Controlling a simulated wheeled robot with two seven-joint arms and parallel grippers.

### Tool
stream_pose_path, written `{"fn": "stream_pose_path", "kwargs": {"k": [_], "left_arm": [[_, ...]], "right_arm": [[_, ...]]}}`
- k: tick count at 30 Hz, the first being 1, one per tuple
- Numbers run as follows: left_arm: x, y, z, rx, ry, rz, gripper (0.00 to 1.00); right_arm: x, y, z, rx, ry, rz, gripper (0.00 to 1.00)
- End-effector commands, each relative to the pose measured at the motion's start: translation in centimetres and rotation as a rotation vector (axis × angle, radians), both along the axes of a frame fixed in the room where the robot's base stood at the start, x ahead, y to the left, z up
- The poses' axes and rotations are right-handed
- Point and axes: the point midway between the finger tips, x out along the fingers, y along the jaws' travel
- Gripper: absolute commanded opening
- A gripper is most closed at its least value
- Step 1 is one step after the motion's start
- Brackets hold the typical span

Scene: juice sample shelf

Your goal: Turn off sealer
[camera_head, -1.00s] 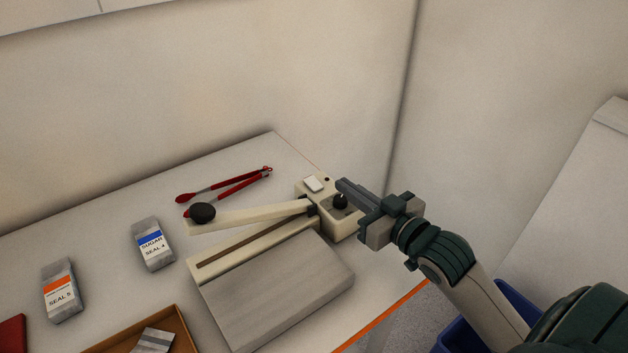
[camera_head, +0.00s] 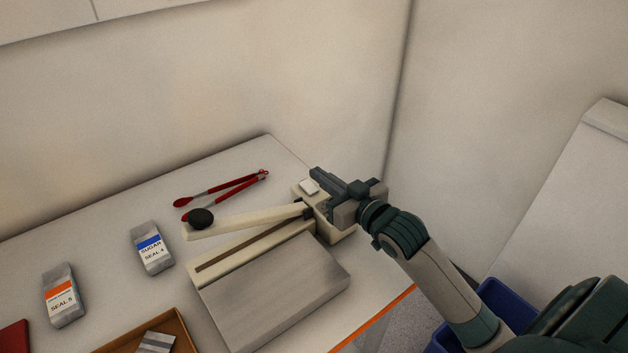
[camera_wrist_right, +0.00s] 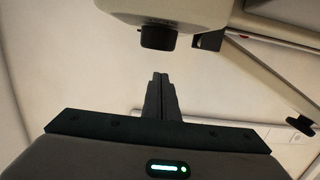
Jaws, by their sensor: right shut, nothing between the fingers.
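The sealer (camera_head: 225,253) is a cream bar unit on the table, with its lever arm (camera_head: 255,217) raised and a black knob (camera_head: 201,218) at the lever's end. The gripper hides the dark dial in the head view. In the right wrist view, a dark dial (camera_wrist_right: 157,37) stands ahead of the shut fingertips (camera_wrist_right: 160,77), with a visible gap. My left gripper is out of view.
Red tongs (camera_head: 222,188) lie behind the lever. A grey plate (camera_head: 275,292) lies in front of the sealer. Sugar (camera_head: 152,249) and orange-labelled (camera_head: 62,296) pouches stand left. A brown box (camera_head: 184,326) is at the front, and a blue bin (camera_head: 505,300) is right of the table.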

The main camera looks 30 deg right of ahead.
Motion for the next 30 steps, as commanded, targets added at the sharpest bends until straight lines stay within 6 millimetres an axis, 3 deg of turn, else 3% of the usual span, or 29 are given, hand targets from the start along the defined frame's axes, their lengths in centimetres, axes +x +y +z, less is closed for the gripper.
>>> {"fn": "stream_pose_path", "kwargs": {"k": [5, 9, 15, 30], "left_arm": [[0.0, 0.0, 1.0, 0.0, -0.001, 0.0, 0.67], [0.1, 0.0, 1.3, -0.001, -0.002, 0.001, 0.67], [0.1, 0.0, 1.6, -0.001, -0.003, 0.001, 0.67], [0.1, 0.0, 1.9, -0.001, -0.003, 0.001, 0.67]], "right_arm": [[2.7, 0.4, -0.3, 0.001, 0.002, 0.0, 0.0], [2.6, 0.4, -2.4, 0.002, 0.004, 0.001, 0.0], [2.8, 0.4, -4.0, 0.001, 0.002, 0.0, 0.0], [2.9, 0.4, -4.2, -0.001, 0.005, 0.001, 0.0]]}}
